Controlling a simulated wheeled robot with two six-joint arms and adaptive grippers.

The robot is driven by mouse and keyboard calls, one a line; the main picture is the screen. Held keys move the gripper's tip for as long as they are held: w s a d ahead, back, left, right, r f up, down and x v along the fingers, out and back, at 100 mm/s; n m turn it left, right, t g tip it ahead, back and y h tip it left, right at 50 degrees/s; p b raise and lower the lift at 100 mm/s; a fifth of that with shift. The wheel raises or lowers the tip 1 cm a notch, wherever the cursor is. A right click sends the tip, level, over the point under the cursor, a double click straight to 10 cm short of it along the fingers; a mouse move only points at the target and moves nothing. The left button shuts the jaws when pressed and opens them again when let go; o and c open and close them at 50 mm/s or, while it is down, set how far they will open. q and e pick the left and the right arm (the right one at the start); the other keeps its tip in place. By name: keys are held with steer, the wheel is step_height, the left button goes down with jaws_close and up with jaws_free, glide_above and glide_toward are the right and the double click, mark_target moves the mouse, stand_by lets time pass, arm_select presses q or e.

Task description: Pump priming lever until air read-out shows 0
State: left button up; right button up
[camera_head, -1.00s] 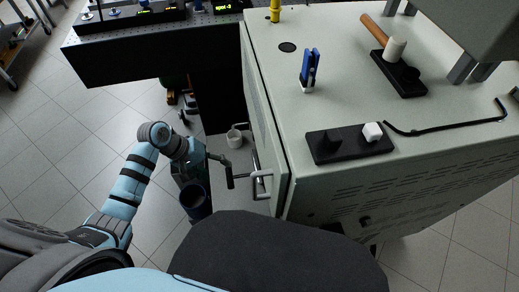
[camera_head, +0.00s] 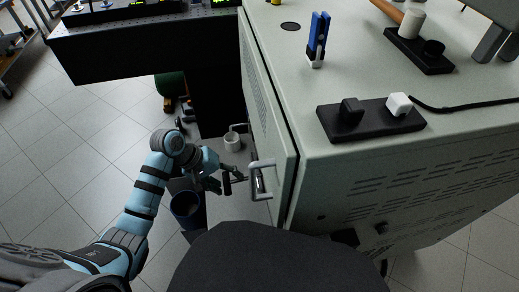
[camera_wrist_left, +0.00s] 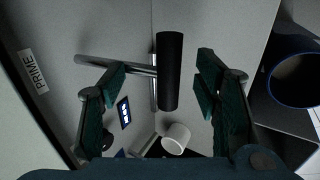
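The priming lever has a black cylindrical grip (camera_wrist_left: 169,72) on a metal rod (camera_wrist_left: 115,65), beside a "PRIME" label (camera_wrist_left: 33,71) in the left wrist view. The grip also shows low beside the cabinet in the head view (camera_head: 227,183). My left gripper (camera_wrist_left: 162,70) is open, its green-padded fingers on either side of the grip with gaps showing. In the head view the left gripper (camera_head: 215,181) is just left of the grip. A small blue display (camera_wrist_left: 124,112) shows white characters too small to read; I cannot tell if it is the air read-out. My right gripper is out of view.
A white cup-like part (camera_wrist_left: 176,138) sits beyond the grip. A dark blue-rimmed bin (camera_head: 186,207) stands near my left wrist. The cabinet (camera_head: 300,100) has a metal door handle (camera_head: 262,180) close to the lever. Open tiled floor lies to the left.

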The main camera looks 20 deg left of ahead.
arm_select(q)
steer(key=c, duration=1.1)
